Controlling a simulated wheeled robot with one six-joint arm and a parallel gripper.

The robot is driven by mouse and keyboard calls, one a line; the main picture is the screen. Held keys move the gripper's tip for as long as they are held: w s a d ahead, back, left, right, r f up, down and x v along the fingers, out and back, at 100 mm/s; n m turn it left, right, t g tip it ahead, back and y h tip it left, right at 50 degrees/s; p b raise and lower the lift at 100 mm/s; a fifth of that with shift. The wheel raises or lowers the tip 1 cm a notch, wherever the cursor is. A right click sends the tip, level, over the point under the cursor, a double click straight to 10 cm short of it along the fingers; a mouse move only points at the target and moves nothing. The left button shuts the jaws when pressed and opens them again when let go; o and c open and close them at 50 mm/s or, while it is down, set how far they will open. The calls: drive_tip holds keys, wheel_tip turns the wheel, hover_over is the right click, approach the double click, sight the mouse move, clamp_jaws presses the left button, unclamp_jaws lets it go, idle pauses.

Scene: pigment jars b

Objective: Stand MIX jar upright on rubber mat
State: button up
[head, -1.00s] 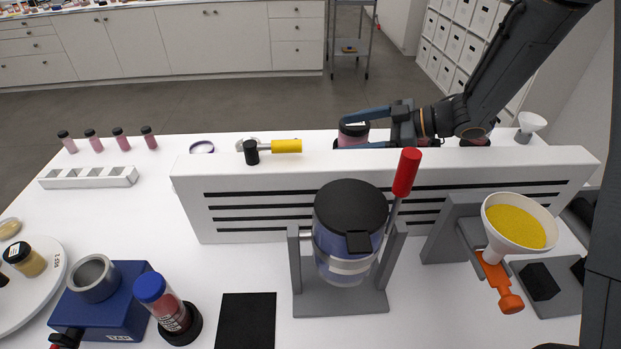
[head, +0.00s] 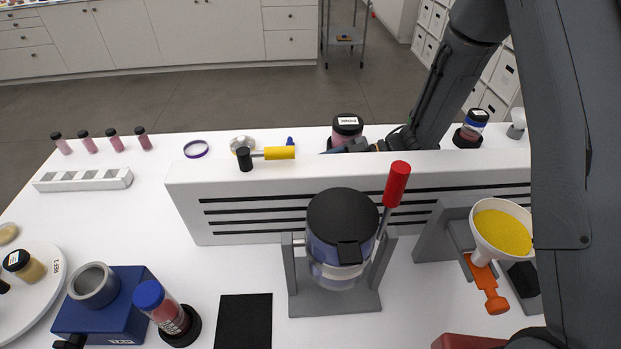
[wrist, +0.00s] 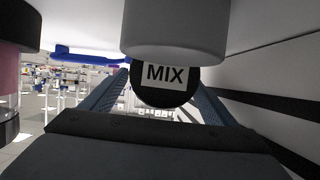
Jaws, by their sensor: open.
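The MIX jar (wrist: 165,82) shows in the wrist view as a round black lid with a white MIX label facing the camera. The rest of its body is hidden. My gripper (wrist: 160,92) is open, with one finger on each side of the lid; I cannot tell whether they touch it. In the head view, my gripper is mostly hidden behind the white slotted panel, and I cannot make out the MIX jar there. A flat black square (head: 244,321), seemingly the rubber mat, lies bare at the front of the table.
The white slotted panel (head: 220,180) stands between the gripper and the mat. A labelled pink jar (head: 347,128) stands behind it, near my gripper. A pale cylinder (wrist: 175,30) hangs close above the MIX lid. A clamped jar (head: 343,225) and yellow-filled funnel (head: 502,232) stand in front.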

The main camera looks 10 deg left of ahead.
drive_tip(key=shift+x, duration=0.9)
drive_tip(key=shift+c, duration=0.3)
drive_tip(key=c, duration=1.3)
drive_tip(key=shift+r, duration=0.1)
wheel_tip(320, 180, up, 25)
wheel_tip(320, 180, down, 8)
drive_tip(key=b, duration=0.4)
drive_tip(key=shift+b, duration=0.3)
